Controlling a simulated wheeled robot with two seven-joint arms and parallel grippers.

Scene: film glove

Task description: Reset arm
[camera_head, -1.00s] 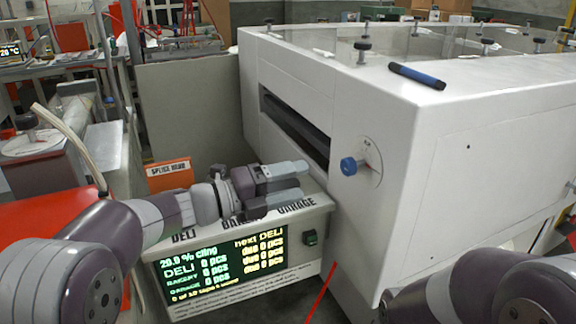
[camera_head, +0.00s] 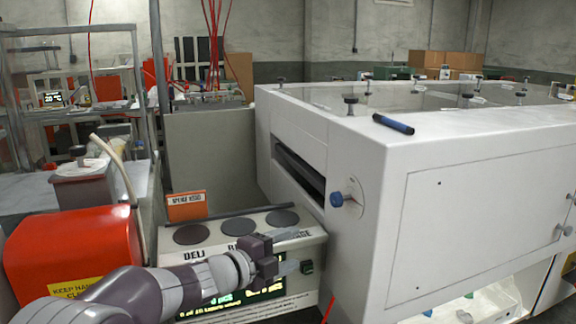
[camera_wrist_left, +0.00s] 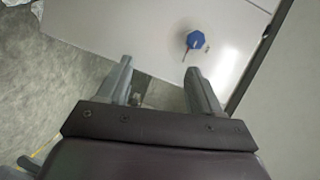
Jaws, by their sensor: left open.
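My left gripper (camera_head: 290,252) is open and empty in the head view. It hangs over the front of the white counter unit with the display screen (camera_head: 228,304), its fingers pointing right toward the large white machine. In the left wrist view the two fingers of the left gripper (camera_wrist_left: 162,85) stand apart with nothing between them. Beyond them is the white machine wall with a blue knob (camera_wrist_left: 194,40). My right gripper is not in either current view.
The large white machine (camera_head: 430,160) fills the right, with a slot and a blue knob (camera_head: 337,199) facing left. A dark blue marker (camera_head: 393,124) lies on its top. Three dark discs lie on the counter unit. A red cover (camera_head: 75,255) stands at the left.

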